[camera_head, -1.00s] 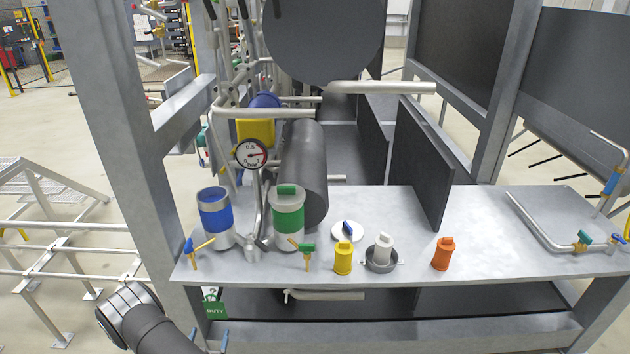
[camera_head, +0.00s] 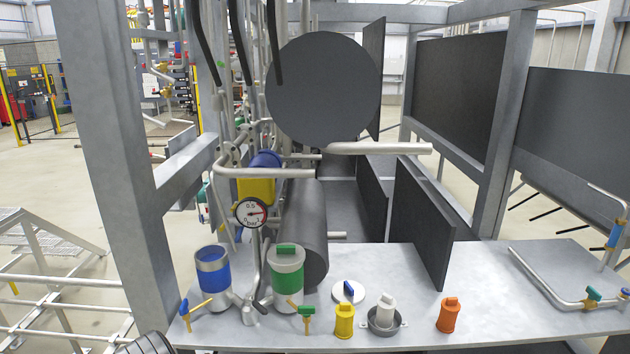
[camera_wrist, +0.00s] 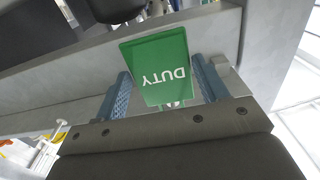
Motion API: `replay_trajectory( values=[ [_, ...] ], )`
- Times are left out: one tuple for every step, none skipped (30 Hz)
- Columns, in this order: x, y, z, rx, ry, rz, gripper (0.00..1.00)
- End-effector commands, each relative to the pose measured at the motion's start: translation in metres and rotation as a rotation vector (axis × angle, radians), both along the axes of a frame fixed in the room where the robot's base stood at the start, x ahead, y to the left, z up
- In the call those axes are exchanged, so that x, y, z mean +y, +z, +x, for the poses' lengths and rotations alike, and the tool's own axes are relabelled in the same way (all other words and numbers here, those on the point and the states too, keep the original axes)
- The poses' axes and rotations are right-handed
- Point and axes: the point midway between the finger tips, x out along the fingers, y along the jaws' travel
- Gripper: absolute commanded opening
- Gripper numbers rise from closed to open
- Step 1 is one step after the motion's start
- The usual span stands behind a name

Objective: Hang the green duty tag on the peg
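The green duty tag (camera_wrist: 160,66) shows in the wrist view with its white lettering upside down. It lies in line with the space between the two blue fingers of my gripper (camera_wrist: 161,66). The fingers stand wide apart, one on each side of the tag, and a narrow gap shows at its left edge. I see no clear grip on it. A small pale ring shows at the tag's lower end, near the gripper body. In the head view my gripper and the tag are out of frame. I cannot make out the peg in either view.
The grey bench (camera_head: 480,315) carries a blue-banded cup (camera_head: 213,270), a green-banded canister (camera_head: 286,270), a yellow piece (camera_head: 344,320), a white piece (camera_head: 385,308) and an orange piece (camera_head: 449,315). A gauge (camera_head: 250,212) and pipes rise behind. A frame post (camera_head: 120,150) stands at left.

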Motion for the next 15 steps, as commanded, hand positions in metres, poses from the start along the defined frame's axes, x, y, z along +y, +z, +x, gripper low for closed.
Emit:
replay_trajectory(
  values=[
    [0.0, 0.0, -0.0001, 0.0, 0.0, 0.0, 0.56],
    [0.0, 0.0, -0.0001, 0.0, 0.0, 0.0, 0.5],
    [0.0, 0.0, -0.0002, 0.0, 0.0, 0.0, 0.45],
    [0.0, 0.0, -0.0002, 0.0, 0.0, 0.0, 0.45],
    [0.0001, 0.0001, -0.0002, 0.0, 0.0, 0.0, 0.45],
    [0.0001, 0.0001, -0.0002, 0.0, 0.0, 0.0, 0.45],
    [0.0001, 0.0003, -0.0002, 0.0, 0.0, 0.0, 0.45],
    [0.0001, 0.0006, -0.0002, 0.0, 0.0, 0.0, 0.44],
    [0.0001, 0.0013, -0.0001, 0.0, 0.0, 0.0, 0.44],
    [0.0001, 0.0019, -0.0001, 0.0, 0.0, 0.0, 0.44],
    [0.0001, 0.0027, -0.0001, 0.0, 0.0, 0.0, 0.44],
    [0.0001, 0.004, -0.0001, 0.0, 0.0, 0.0, 0.44],
    [0.0001, 0.005, -0.0001, 0.0, 0.0, 0.0, 0.44],
    [0.0002, 0.0061, -0.0001, 0.0, 0.0, 0.0, 0.44],
    [0.0002, 0.0077, -0.0001, 0.0, 0.0, 0.0, 0.44]
  ],
)
